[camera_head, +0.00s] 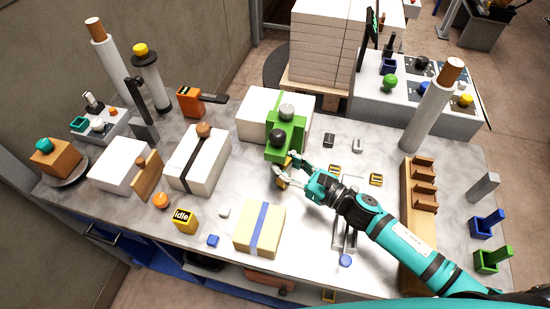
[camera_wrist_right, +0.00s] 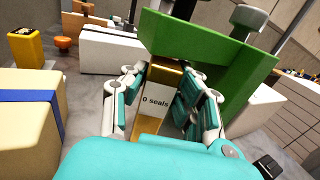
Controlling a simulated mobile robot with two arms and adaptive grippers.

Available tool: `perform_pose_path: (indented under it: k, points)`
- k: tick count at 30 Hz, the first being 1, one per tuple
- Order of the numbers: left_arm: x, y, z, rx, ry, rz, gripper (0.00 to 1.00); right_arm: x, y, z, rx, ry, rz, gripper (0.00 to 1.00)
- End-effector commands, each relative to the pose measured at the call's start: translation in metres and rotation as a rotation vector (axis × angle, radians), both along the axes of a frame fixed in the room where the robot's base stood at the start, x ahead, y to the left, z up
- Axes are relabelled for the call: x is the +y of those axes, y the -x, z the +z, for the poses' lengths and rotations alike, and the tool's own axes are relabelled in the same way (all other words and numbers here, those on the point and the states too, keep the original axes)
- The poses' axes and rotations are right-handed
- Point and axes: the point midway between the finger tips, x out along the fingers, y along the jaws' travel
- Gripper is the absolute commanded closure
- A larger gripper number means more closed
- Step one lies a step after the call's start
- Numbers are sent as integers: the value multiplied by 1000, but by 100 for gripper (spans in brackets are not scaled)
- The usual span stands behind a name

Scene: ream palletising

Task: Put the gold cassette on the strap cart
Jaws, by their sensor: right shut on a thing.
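The gold cassette (camera_wrist_right: 150,122), with a white label reading "0 seals", is between the fingers of my right gripper (camera_wrist_right: 163,100). In the head view my right gripper (camera_head: 283,176) is shut on it at the front of the green device, and the fingers partly hide the cassette. The green device (camera_head: 287,133), with a grey knob on top, stands against a white block; it may be the strap cart, but I cannot be sure. In the wrist view its green plates (camera_wrist_right: 200,50) rise just beyond the cassette. I cannot tell whether they touch. My left gripper is not in view.
A cream ream with a blue band (camera_head: 260,229) lies left of my right arm. A white ream with a black band (camera_head: 199,158) lies farther left. Small black-and-gold pieces (camera_head: 376,180) lie to the right. A wooden rack (camera_head: 415,220) and a white roll (camera_head: 432,105) stand at the right.

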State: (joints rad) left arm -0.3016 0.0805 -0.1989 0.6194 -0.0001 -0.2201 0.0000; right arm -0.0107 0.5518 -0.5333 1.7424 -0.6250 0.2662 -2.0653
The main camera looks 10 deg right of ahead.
Motion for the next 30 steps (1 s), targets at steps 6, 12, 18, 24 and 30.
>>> perform_pose_path:
  k: [6,12,18,24,30]
  points:
    - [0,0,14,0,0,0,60,23,-23,0,3,-3,-1,100]
    - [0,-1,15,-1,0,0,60,22,-22,-11,-1,-2,-1,100]
    - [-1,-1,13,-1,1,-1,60,22,-22,-12,-1,-1,0,100]
    - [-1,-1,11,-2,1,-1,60,21,-21,-15,-1,1,0,62]
    - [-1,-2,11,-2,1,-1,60,21,-21,-15,0,0,0,50]
